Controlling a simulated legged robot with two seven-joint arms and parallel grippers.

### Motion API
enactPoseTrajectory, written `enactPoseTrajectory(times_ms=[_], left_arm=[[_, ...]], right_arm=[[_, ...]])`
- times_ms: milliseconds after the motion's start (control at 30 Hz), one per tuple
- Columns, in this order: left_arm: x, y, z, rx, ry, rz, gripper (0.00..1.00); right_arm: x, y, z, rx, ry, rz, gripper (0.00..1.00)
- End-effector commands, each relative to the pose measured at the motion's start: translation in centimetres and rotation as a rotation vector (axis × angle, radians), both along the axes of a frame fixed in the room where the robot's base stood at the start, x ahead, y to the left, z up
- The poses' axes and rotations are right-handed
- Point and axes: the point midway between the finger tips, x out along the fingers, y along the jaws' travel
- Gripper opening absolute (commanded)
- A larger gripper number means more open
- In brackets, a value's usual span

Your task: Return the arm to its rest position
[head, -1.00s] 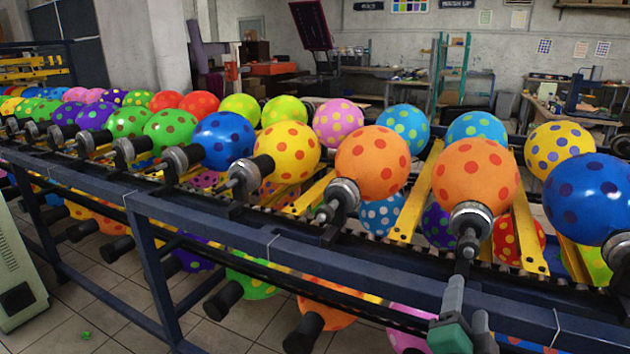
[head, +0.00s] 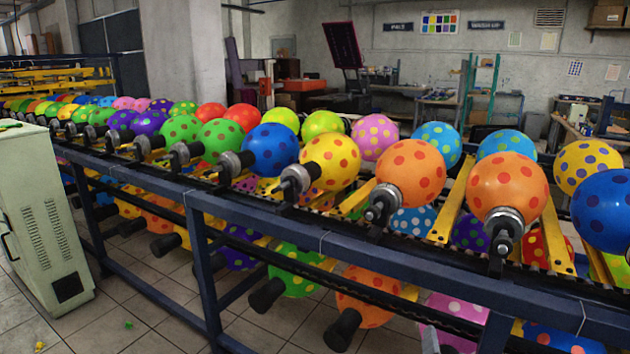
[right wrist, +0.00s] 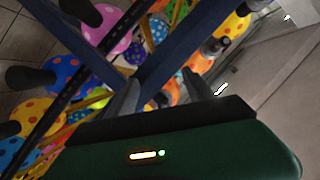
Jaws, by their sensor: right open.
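My right gripper shows in the right wrist view (right wrist: 163,84), with its green body at the bottom and two dark fingers spread apart with nothing held between them. Beyond the fingers are a blue rack beam (right wrist: 170,45) and dotted balloons; I cannot tell the exact distance. In the head view only a grey fingertip (head: 430,340) of it shows at the bottom edge, in front of the rack. The orange dotted balloon (head: 508,186) sits on its holder (head: 503,225), clear of the gripper. My left gripper is not in view.
A long blue rack (head: 400,285) with rows of dotted balloons on two levels runs across the head view. A pale green cabinet (head: 45,225) stands at the left. Tiled floor (head: 140,330) between the cabinet and rack is mostly clear, with small green scraps.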

Motion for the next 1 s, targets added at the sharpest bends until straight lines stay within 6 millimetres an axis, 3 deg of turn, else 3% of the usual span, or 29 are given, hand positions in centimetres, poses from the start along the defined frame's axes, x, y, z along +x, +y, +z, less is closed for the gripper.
enactPoseTrajectory(times_ms=[133,267,367,500,633,667,700,867,1000], left_arm=[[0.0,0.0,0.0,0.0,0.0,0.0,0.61],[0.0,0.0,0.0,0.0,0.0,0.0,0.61],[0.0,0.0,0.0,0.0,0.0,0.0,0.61],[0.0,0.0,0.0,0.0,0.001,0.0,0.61],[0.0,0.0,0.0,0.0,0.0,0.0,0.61],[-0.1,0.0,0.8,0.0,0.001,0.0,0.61],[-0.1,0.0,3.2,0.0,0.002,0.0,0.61],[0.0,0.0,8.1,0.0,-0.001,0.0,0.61],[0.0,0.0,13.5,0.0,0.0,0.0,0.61]], right_arm=[[-0.2,2.5,-5.2,-0.061,0.196,0.155,0.61],[-2.0,4.2,-10.3,-0.124,0.402,0.303,0.61],[-4.5,5.0,-14.5,-0.179,0.586,0.421,0.61],[-9.3,4.8,-19.6,-0.252,0.856,0.574,0.61],[-14.5,3.5,-22.8,-0.315,1.101,0.696,0.61],[-15.3,3.2,-22.4,-0.325,1.139,0.714,0.61],[-14.9,3.3,-19.7,-0.324,1.124,0.709,0.61],[-14.9,3.4,-14.8,-0.323,1.119,0.707,0.61],[-14.9,3.4,-9.4,-0.322,1.118,0.706,0.61]])
